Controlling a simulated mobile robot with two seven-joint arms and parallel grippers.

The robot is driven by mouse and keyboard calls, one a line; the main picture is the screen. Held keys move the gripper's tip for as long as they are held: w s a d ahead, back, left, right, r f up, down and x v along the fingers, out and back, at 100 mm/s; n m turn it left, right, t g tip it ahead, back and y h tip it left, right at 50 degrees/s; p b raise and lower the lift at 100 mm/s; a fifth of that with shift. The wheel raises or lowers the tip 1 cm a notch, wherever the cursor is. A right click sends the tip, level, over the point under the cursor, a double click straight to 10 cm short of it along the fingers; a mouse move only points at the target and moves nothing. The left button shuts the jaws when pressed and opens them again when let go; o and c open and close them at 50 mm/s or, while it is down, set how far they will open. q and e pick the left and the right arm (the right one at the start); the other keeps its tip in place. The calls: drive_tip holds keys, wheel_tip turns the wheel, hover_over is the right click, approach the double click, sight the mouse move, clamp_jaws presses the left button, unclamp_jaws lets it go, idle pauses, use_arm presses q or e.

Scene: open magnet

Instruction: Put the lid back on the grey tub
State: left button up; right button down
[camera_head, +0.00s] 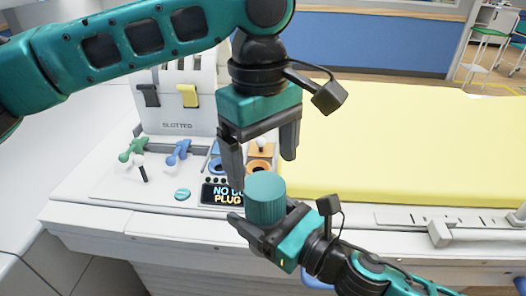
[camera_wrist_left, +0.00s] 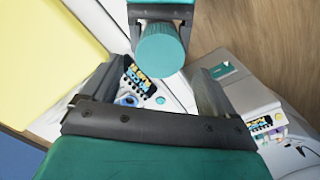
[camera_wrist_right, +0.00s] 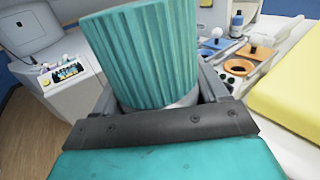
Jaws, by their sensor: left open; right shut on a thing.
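A teal ribbed lid (camera_head: 265,198) stands upright at the centre of the head view. It also shows in the left wrist view (camera_wrist_left: 161,58) and large in the right wrist view (camera_wrist_right: 148,55). A light grey band of the tub (camera_wrist_right: 180,98) shows just below it. The lid sits over the tub; I cannot tell whether it is fully seated. My right gripper (camera_head: 262,224) is shut on the tub below the lid and holds it upright in front of the counter. My left gripper (camera_head: 263,166) is open and empty, pointing down just above the lid, apart from it.
A white counter (camera_head: 110,195) behind carries a slotted lever box (camera_head: 177,110), green (camera_head: 133,150) and blue (camera_head: 179,151) handles, and a small display (camera_head: 222,194). A yellow padded bed (camera_head: 390,145) lies right.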

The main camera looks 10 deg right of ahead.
sight(264, 185)
use_arm(q)
wheel_tip(264, 185, down, 8)
drive_tip(key=shift+d+r, duration=0.1)
drive_tip(key=shift+r, duration=0.05)
idle(0.4)
drive_tip(key=c, duration=1)
drive_tip(key=shift+m, duration=1.7)
drive_tip(key=shift+c, duration=0.3)
drive_tip(key=o, duration=1.2)
drive_tip(key=shift+c, duration=0.2)
